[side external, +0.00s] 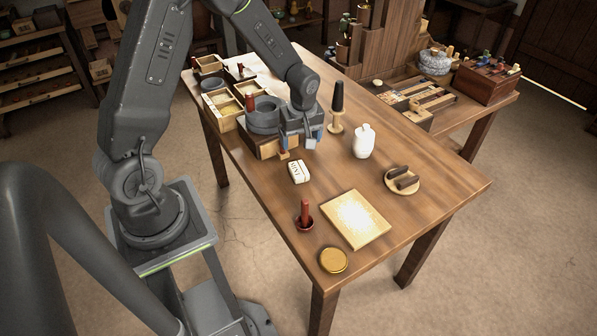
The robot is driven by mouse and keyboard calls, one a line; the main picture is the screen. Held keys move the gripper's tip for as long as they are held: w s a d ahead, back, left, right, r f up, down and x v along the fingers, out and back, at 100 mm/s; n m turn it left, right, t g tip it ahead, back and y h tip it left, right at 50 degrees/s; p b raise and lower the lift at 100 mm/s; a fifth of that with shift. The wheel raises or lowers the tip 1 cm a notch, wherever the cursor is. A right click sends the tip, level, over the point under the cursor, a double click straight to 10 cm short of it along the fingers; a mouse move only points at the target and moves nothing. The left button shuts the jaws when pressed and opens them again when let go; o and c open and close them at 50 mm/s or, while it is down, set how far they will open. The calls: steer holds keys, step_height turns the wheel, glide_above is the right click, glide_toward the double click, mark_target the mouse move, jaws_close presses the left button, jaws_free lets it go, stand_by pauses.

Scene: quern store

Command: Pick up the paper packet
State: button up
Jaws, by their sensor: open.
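A small white paper packet (299,171) with dark lettering on its side lies on the wooden table (420,175), left of the middle. My gripper (291,146) is open, low over the table just behind the packet and apart from it in the picture. Its exact height is hard to tell. A wooden block with a grey round stone stands right beside my gripper and partly overlaps it in view. Nothing shows between the fingers.
The grey stone (263,115) and compartment boxes (222,105) stand behind left. A dark-handled stamp (337,105), white bottle (363,141) and round wooden dish (403,181) stand right.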

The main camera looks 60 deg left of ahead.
mark_target(299, 168)
steer(key=f, duration=0.4)
steer(key=a+f, duration=0.1)
steer(key=f, duration=0.7)
steer(key=shift+w+a+f, duration=0.2)
steer(key=shift+a+f, duration=0.05)
steer(key=shift+f, duration=0.1)
steer(key=shift+c, duration=0.5)
steer(key=c, duration=0.9)
